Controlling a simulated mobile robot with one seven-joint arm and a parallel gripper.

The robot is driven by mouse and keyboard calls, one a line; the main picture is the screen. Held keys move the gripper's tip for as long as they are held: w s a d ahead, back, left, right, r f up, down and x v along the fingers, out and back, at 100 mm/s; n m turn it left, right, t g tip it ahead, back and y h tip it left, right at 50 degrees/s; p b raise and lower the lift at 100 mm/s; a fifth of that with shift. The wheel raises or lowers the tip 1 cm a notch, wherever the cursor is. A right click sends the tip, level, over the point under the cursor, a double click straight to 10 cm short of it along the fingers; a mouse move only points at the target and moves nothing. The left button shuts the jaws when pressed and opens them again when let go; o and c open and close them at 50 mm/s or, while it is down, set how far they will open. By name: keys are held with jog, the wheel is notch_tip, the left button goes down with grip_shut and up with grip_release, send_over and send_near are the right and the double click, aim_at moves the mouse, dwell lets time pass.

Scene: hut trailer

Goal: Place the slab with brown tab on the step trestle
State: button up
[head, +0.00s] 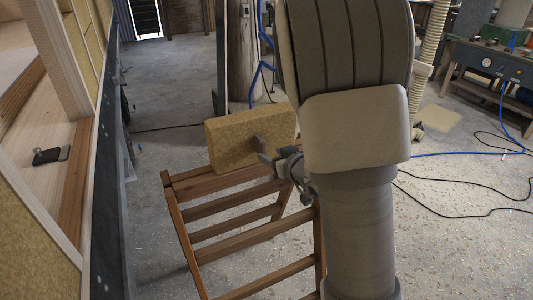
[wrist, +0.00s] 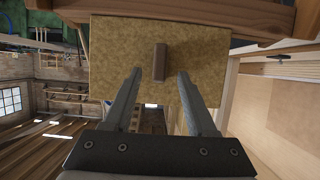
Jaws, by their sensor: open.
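The slab (head: 238,134) is a thick yellow-brown block. It stands on edge at the far top end of the brown wooden step trestle (head: 255,241); its lower edge appears to meet the top rail. In the wrist view the slab's broad face (wrist: 115,60) fills the upper middle, and its small brown tab (wrist: 160,62) sticks out near the centre. My gripper (wrist: 160,74) is open, with one finger on each side of the tab and gaps showing on both sides. In the head view my gripper (head: 265,150) is at the slab's front face, and the tab is not clear.
A timber-framed wall opening with a ledge (head: 62,165) is on the left, with a small dark object (head: 50,155) on it. A workbench (head: 490,65) stands at the back right. Cables and a blue hose (head: 465,153) lie on the floor.

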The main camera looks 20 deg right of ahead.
jog(key=s+a+r+n+g+y, duration=0.1)
jog(key=s+a+r+g+y, duration=0.35)
jog(key=s+a, duration=0.35)
jog(key=s+a+r+n+g+y, duration=0.1)
jog(key=s+a+r+g+y, duration=0.2)
jog(key=s+a+r, duration=0.55)
jog(key=s+d+f+m+h, duration=0.1)
jog(key=s+d+m+h, duration=0.3)
jog(key=s+d+h, duration=0.6)
jog(key=shift+s+d+f, duration=0.4)
jog(key=shift+s+d, duration=0.6)
jog(key=shift+d, duration=0.15)
